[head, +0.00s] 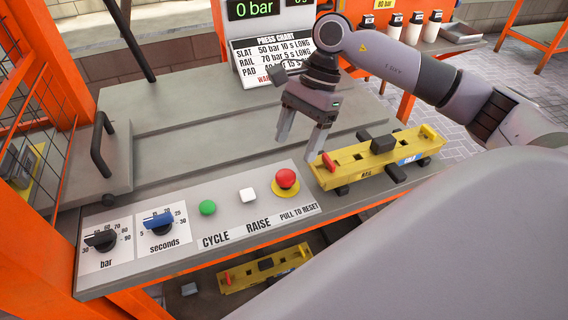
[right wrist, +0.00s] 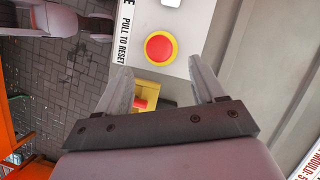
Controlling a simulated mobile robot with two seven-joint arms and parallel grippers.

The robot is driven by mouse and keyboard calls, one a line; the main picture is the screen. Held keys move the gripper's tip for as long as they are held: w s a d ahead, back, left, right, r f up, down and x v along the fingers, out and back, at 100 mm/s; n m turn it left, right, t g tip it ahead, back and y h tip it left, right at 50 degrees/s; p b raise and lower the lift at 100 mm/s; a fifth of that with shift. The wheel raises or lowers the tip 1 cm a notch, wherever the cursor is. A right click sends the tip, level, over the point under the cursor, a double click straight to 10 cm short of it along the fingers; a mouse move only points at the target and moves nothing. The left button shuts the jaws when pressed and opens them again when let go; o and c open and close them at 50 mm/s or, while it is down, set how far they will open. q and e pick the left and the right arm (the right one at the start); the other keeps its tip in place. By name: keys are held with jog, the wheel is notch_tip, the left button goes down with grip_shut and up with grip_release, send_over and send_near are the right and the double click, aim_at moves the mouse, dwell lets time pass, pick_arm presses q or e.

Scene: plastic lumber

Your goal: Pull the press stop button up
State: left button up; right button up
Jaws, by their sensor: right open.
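The press stop button (head: 286,178) is a red mushroom head on a yellow ring, at the right end of the grey control panel, above the words "PULL TO RESET". In the right wrist view the button (right wrist: 160,47) lies just beyond my fingertips, roughly between them. My right gripper (head: 300,149) is open and empty, pointing down above and behind the button, apart from it. Its two fingers (right wrist: 162,73) show spread in the right wrist view. I cannot tell the exact height of the fingertips over the panel. My left gripper is not in view.
A yellow mould (head: 350,163) with a red handle and black knobs lies right of the button, close to my right gripper. A green button (head: 207,207), a white button (head: 248,195) and two dials sit left. Another yellow mould (head: 265,268) lies below the panel.

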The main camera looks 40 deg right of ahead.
aim_at(286, 173)
jog(key=x, duration=0.6)
jog(key=shift+s+a+f, duration=0.15)
jog(key=shift+a+f, duration=0.05)
jog(key=shift+f, duration=0.1)
